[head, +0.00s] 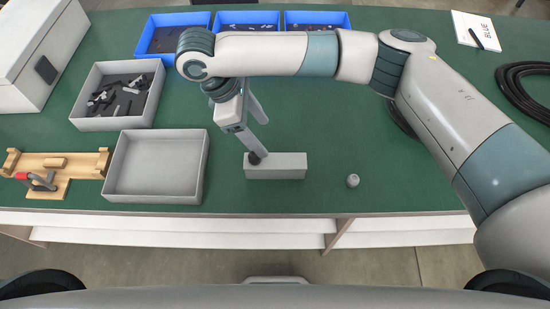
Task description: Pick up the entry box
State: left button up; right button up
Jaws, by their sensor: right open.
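A small grey oblong box (282,166), which looks like the entry box, lies on the green table near its front edge. A dark round piece shows at its left end. My right gripper (263,138) is open above and behind the left part of this box, with one fingertip close to the dark piece. I cannot tell whether that finger touches it. Nothing shows between the fingers. My left gripper is not in view.
A tray of parts (98,124), a wooden fixture (86,161) and blue bins (152,52) lie farther left and back. Black cable (510,88) coils at right.

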aim_at(284, 161)
jog(key=shift+s, duration=0.15)
jog(key=p+x, duration=0.1)
jog(key=x, duration=1.1)
jog(key=shift+f, duration=0.2)
jog(key=shift+w+p+x, duration=0.2)
jog(key=shift+p+x, duration=0.35)
jog(key=shift+x, duration=0.55)
jog(key=shift+w+p+x, duration=0.2)
jog(key=shift+p+x, duration=0.35)
jog(key=shift+x, duration=0.55)
jog(key=shift+d+f, duration=0.15)
jog(key=shift+f, duration=0.2)
jog(key=shift+f, duration=0.2)
